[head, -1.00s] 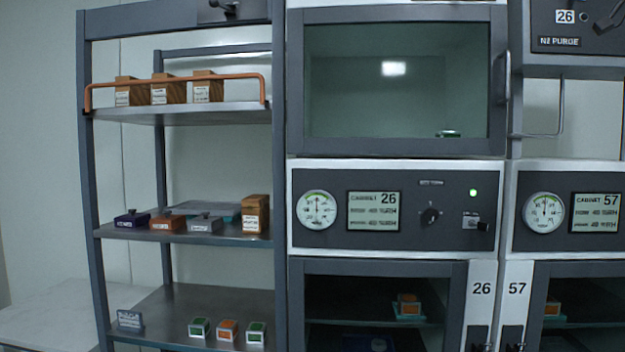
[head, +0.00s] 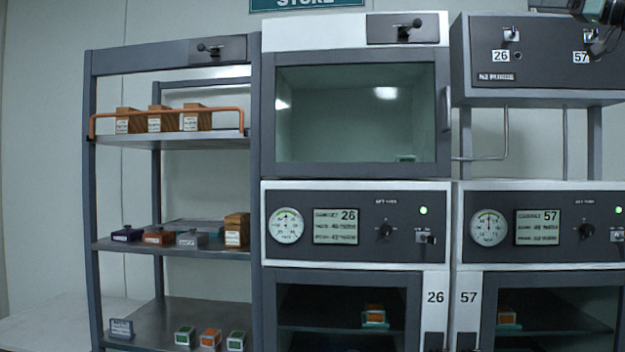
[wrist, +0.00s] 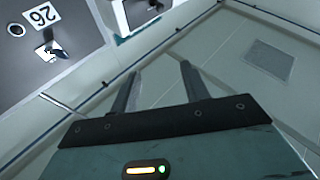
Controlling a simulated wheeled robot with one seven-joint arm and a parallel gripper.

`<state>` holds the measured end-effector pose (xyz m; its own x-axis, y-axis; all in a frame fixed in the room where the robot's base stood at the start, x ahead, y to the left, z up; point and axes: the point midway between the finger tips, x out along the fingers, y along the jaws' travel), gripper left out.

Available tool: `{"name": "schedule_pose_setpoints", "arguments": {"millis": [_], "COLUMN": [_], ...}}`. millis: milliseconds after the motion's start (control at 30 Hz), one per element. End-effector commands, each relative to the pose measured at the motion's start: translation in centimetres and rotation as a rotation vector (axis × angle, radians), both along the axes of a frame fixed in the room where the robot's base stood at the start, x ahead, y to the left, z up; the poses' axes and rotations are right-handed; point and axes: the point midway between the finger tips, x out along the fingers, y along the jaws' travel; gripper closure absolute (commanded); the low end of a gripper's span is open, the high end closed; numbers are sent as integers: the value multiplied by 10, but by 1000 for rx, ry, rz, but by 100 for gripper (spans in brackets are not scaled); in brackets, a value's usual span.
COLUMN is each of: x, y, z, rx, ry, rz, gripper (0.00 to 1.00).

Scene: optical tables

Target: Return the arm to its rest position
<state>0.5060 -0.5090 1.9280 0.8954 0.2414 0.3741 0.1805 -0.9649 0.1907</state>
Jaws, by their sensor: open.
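My gripper (wrist: 160,70) shows in the wrist view with its two dark fingers apart and nothing between them. Its teal body with a lit yellow bar and green light fills the lower part of that view. In the head view, a teal and dark part of my arm (head: 598,10) shows at the top right corner, in front of the purge panel. Most of the arm is out of view.
Cabinet 26 (head: 355,225) and cabinet 57 (head: 538,228) stand side by side. The purge panel (head: 540,55) with switches is above cabinet 57. An open shelf rack (head: 88,200) at the left holds wooden blocks and small boxes. A thin metal rail (wrist: 62,104) runs near my gripper.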

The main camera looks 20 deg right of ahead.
Motion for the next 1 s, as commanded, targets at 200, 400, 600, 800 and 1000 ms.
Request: {"name": "schedule_pose_setpoints", "arguments": {"millis": [200, 400, 600, 800, 1000], "x": [28, 62, 115, 188, 268], "y": [6, 16, 37, 86, 178], "z": [-10, -23, -48, -93, -170], "rx": [40, 91, 163, 251, 335], "ry": [42, 98, 193, 350, 595], "rz": [32, 69, 125, 203, 291], "gripper": [54, 54, 54, 54, 54]}}
